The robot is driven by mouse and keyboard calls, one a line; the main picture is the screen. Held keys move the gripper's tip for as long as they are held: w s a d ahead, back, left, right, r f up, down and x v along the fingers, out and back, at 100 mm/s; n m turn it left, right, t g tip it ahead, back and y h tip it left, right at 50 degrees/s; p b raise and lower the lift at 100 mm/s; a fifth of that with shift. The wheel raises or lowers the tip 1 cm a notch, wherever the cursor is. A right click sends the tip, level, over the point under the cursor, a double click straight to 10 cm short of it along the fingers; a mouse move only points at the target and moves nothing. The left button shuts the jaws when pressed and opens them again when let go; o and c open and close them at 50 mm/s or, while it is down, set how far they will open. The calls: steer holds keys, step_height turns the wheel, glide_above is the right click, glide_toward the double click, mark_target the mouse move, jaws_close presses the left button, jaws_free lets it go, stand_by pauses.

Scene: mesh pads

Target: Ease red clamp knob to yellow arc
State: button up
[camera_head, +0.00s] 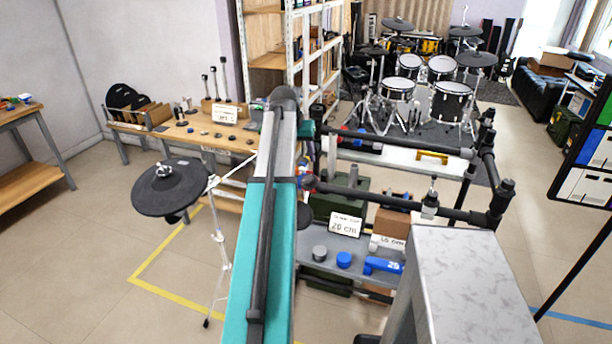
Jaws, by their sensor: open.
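A small red knob-like piece (343,129) shows at the left end of the pale upper shelf of the pipe-framed rack, beside a small blue piece (361,132). I take it for the red clamp knob, but it is too small to tell surely. A yellow arc-shaped piece (432,157) lies on the same shelf, to the right, apart from the red piece. My teal arm rises up the middle of the view and folds down at its top. My gripper is hidden behind my arm, so its distance from the knob does not show.
The rack's black pipes (395,148) border the upper shelf. A black drum pad on a stand (173,187) is left of my arm. A grey marbled block (468,265) is front right.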

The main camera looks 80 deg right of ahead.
mark_target(308, 178)
steer(key=shift+p+x, duration=1.55)
steer(key=shift+x, duration=4.85)
steer(key=shift+c, duration=0.2)
steer(key=c, duration=1)
steer(key=shift+s+d, duration=0.1)
